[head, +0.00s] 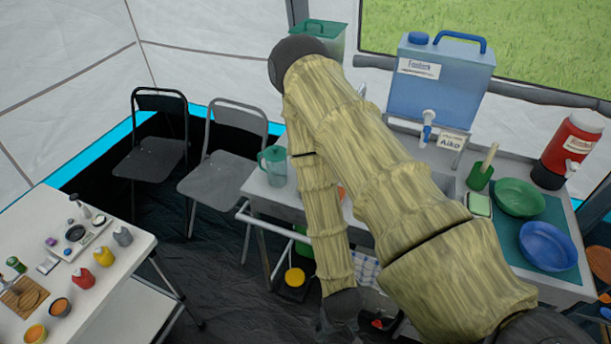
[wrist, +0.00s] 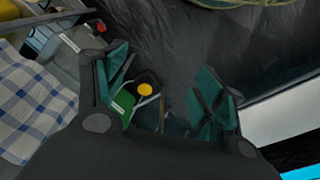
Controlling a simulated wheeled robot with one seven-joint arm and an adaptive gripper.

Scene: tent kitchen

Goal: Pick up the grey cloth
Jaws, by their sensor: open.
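I cannot make out a plain grey cloth for sure in either view. A blue, white and grey checked cloth (wrist: 35,105) shows at the left of the wrist view, beside my gripper and apart from it. It also hangs below the counter in the head view (head: 366,268), partly behind my arm. My gripper (wrist: 163,88) is open, with its teal-padded fingers wide apart and no held thing visible between them. In the head view my gripper (head: 340,318) is low at the bottom edge, left of the checked cloth and partly dark against the floor.
Beyond the fingers are a yellow round thing (wrist: 144,90) and a green thing (wrist: 124,103). The sink counter (head: 268,190) stands above, with a blue water container (head: 440,85). A white table (head: 125,235) with bottles and bowls is at left. Dark floor lies between.

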